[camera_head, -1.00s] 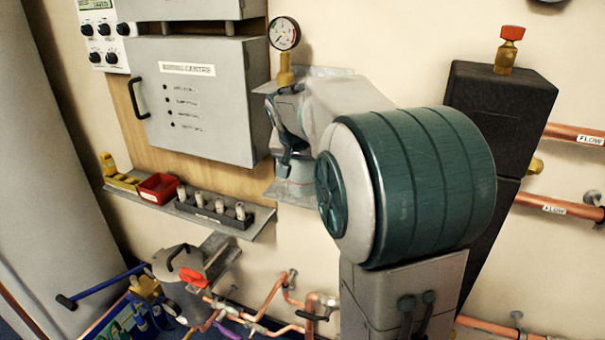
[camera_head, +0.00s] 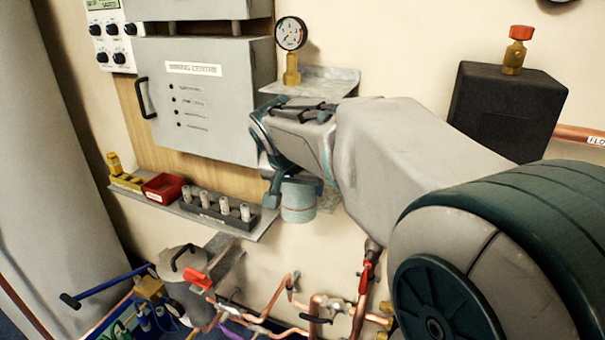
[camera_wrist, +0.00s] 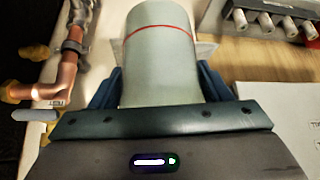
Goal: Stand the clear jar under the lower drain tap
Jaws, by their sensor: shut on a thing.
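The jar (camera_head: 298,204) is a pale grey-green cylinder with a thin red line around it. My gripper (camera_head: 296,188) is shut on it, and the jar hangs below the wrist, in front of the wall. In the wrist view the jar (camera_wrist: 160,60) sits between the two dark blue fingers (camera_wrist: 160,92). A red-handled valve (camera_head: 365,277) is on the copper pipework below and to the right of the jar. Another red handle (camera_head: 196,279) is at the lower left by a grey canister. I cannot tell which tap is the lower drain tap.
A small metal shelf (camera_head: 262,224) with a rack of several white cylinders, a red bin (camera_head: 164,187) and a yellow item is left of the jar. A gauge (camera_head: 291,36) stands on a bracket above. Copper pipes (camera_head: 275,298) run below. A black box (camera_head: 508,108) is at right.

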